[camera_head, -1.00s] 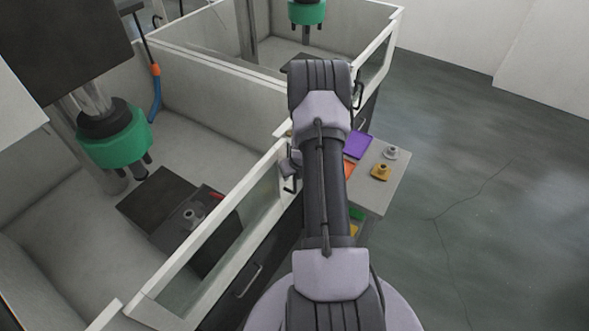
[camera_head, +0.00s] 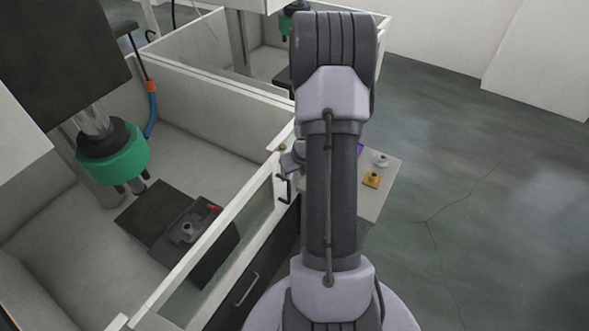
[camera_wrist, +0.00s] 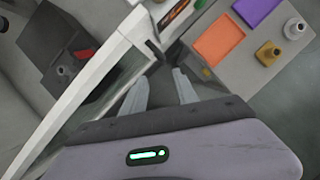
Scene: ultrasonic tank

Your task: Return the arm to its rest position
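My gripper shows in the wrist view (camera_wrist: 160,80) with its two fingers apart and nothing between them. It is above the strip between the white tank edge and the small side table. In the head view my arm is raised in the middle of the picture and hides the gripper's fingers.
The open tank (camera_head: 205,245) at left holds a dark block (camera_head: 158,212) with a grey fitting (camera_head: 186,229) on its lower part. A green-collared spindle (camera_head: 113,155) hangs above. The side table (camera_wrist: 222,78) carries orange (camera_wrist: 218,40) and purple (camera_wrist: 256,8) trays, a yellow fitting (camera_head: 371,180) and a grey one (camera_head: 381,159). Right floor is clear.

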